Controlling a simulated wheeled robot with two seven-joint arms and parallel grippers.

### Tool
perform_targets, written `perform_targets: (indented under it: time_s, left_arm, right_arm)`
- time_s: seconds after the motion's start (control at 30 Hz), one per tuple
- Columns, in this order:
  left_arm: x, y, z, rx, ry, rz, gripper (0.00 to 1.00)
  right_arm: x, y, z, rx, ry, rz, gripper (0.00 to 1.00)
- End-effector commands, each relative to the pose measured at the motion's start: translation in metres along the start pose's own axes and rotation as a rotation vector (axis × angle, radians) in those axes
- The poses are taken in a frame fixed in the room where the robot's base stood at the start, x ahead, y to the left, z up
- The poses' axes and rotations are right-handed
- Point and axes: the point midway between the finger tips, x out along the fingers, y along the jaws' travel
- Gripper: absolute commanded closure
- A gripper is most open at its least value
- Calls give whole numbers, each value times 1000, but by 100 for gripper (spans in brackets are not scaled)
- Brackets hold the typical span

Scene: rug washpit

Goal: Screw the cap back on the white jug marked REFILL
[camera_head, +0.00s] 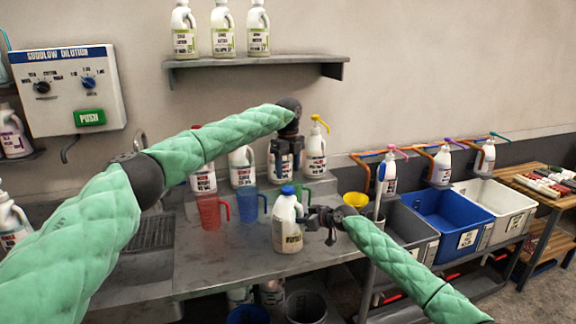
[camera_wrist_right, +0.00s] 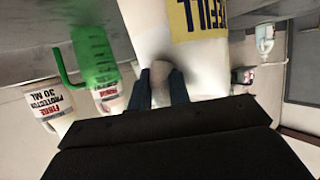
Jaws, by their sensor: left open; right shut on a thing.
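The white REFILL jug (camera_head: 284,232) stands upright near the front of the grey counter. Its yellow label (camera_wrist_right: 200,18) reads "EFILL" in the right wrist view. A blue cap (camera_head: 288,190) sits on top of the jug's neck; I cannot tell how tightly it is seated. My right gripper (camera_head: 306,219) is shut on the jug's handle, which shows between its fingers (camera_wrist_right: 160,88) in the right wrist view. My left gripper (camera_head: 286,177) points down, open and empty, just above the cap. I cannot tell whether its fingertips reach beside the cap.
A red pitcher (camera_head: 209,212) and a blue pitcher (camera_head: 247,206) stand left of the jug. White bottles, one with a yellow pump (camera_head: 316,160), stand behind. A yellow cup (camera_head: 356,200) and grey, blue and white bins (camera_head: 440,215) are at right.

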Motion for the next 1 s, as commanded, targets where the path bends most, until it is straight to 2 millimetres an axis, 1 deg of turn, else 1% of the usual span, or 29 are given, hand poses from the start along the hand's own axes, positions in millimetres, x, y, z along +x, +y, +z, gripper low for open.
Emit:
perform_targets:
  time_s: [0.3, 0.5, 0.63, 0.87, 0.9, 0.97, 1.0]
  left_arm:
    - [42, 0, 0, 0, 1, 2, 43]
    - [64, 0, 0, 0, 1, 1, 43]
    - [69, 0, 0, 0, 0, 0, 43]
    - [69, 0, 0, 0, 0, 0, 43]
    - [69, 0, 0, 0, 0, 0, 51]
    - [69, 0, 0, 0, 0, 0, 62]
    - [69, 0, 0, 0, 0, 0, 70]
  right_arm:
    - [0, 0, 0, 0, 0, 0, 100]
    - [0, 0, 0, 0, 0, 0, 100]
    - [0, 0, 0, 0, 0, 0, 100]
    - [0, 0, 0, 0, 0, 0, 100]
    - [0, 0, 0, 0, 0, 0, 100]
    - [0, 0, 0, 0, 0, 0, 100]
    - [0, 0, 0, 0, 0, 0, 100]
